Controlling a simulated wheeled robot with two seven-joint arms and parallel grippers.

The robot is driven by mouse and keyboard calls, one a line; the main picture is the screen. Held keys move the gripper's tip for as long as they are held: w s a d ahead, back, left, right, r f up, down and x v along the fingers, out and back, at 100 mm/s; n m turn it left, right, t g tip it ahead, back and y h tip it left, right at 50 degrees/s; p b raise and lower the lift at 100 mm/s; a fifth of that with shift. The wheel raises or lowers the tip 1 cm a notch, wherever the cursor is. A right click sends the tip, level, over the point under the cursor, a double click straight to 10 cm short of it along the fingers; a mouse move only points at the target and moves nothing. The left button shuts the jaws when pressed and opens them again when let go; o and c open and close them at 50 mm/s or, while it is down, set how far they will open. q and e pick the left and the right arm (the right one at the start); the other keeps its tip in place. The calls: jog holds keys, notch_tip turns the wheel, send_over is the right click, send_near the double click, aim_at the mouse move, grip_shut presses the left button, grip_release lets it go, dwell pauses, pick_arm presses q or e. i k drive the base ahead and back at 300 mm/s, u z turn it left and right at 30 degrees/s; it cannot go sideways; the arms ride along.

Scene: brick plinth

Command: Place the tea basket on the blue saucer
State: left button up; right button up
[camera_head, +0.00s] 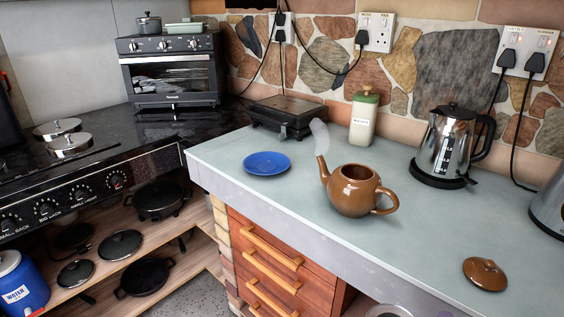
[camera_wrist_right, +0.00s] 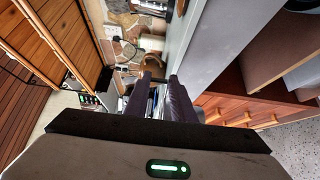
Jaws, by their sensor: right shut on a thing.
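The blue saucer (camera_head: 267,163) lies empty on the pale counter in the head view, left of the brown teapot (camera_head: 354,191). The teapot stands upright with its top open; its inside is mostly hidden. Its brown lid (camera_head: 485,274) lies apart at the right front. I cannot make out the tea basket for sure in either view. My right gripper (camera_wrist_right: 160,82) shows in the right wrist view, its two dark fingers closed on a small dark thing that I cannot identify. It is outside the head view, so its distance from the saucer does not show. My left gripper is not in view.
A steel kettle (camera_head: 452,146) stands right of the teapot. A pale green canister (camera_head: 363,118) and a dark grill (camera_head: 285,117) stand at the back. The counter in front of the teapot is clear. Drawers (camera_wrist_right: 245,112) show beside my right gripper.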

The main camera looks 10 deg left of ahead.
aim_at(270, 167)
jog(key=u, duration=2.05)
jog(key=i, duration=1.85)
jog(key=z, duration=2.4)
